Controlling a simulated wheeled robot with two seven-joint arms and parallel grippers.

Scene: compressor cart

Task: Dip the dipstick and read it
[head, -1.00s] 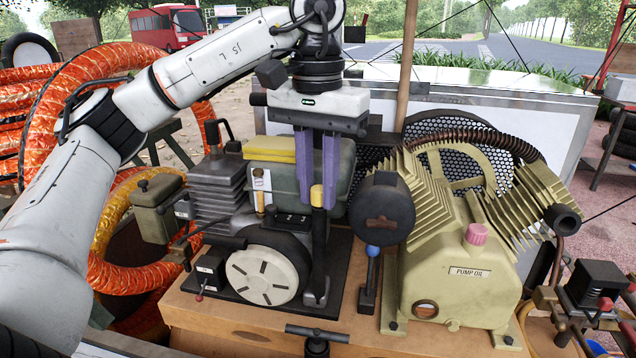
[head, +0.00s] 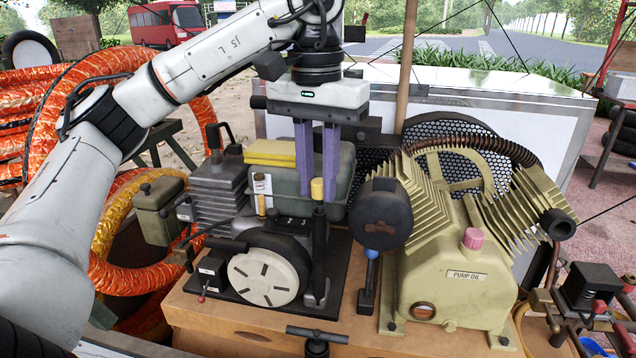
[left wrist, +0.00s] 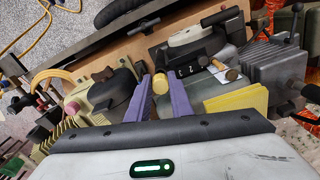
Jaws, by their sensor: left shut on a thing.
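My left gripper (head: 317,190) reaches down from above with its two purple fingers. It is shut on the yellow cap (head: 317,191) of the dipstick, which also shows between the fingers in the left wrist view (left wrist: 160,84). The cap sits above a dark upright tube (head: 319,245) at the front of the engine. Whether the rod is still inside the tube cannot be told, and no marks on it show. The engine (head: 268,275) has a round white starter cover and a grey-green tank (head: 343,185) behind. My right gripper is not in view.
Yellow cloths (head: 270,152) lie on the tank. A tan pump (head: 450,295) labelled PUMP OIL, with a pink cap (head: 475,238), stands right of the engine. A dark round part (head: 382,214) and a blue-knobbed lever (head: 371,275) stand between them. Orange hose coils lie left.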

